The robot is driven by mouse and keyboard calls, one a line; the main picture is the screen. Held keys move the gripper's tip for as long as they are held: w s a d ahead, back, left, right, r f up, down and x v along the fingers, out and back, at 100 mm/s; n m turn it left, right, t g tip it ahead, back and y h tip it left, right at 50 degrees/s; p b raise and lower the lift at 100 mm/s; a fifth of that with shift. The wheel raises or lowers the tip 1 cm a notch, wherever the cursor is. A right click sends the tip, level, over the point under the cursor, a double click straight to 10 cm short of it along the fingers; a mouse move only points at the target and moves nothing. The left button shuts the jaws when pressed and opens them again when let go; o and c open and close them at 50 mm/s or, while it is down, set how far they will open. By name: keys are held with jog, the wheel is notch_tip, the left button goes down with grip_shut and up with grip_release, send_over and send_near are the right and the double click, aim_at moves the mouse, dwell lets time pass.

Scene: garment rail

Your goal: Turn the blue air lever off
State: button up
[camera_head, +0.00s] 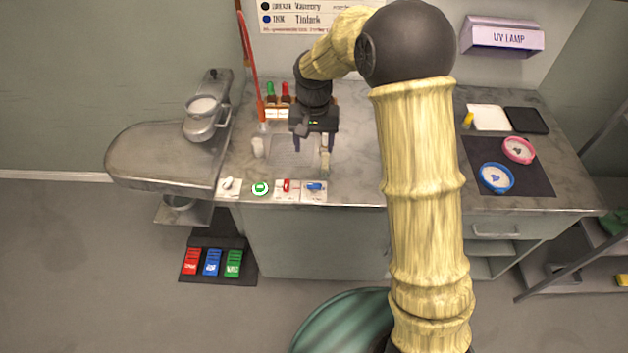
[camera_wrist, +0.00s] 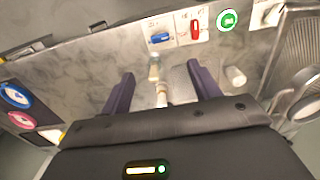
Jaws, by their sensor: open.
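The blue lever (camera_head: 315,187) is at the bench's front edge on a white plate, its handle lying sideways. It also shows in the wrist view (camera_wrist: 160,38), beyond the fingertips. A red lever (camera_head: 286,186) stands just left of it, its handle running front to back; the wrist view shows it too (camera_wrist: 195,29). My gripper (camera_head: 314,140) is above the bench, farther back than the blue lever and apart from it. In the wrist view its two dark fingers (camera_wrist: 161,72) are spread wide with nothing gripped. A small pale bottle (camera_wrist: 154,68) shows past them.
A green round button (camera_head: 260,188) and a white switch (camera_head: 227,184) continue the row leftward. Small bottles (camera_head: 277,93) stand behind my gripper. A pressing board (camera_head: 150,158) is at left. Pink (camera_head: 518,150) and blue (camera_head: 497,178) round items lie at right.

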aim_at(314, 185)
notch_tip(314, 185, down, 16)
jog(key=p, duration=0.2)
jog(key=shift+r+p, duration=0.1)
jog(key=shift+p, duration=0.25)
jog(key=c, duration=1)
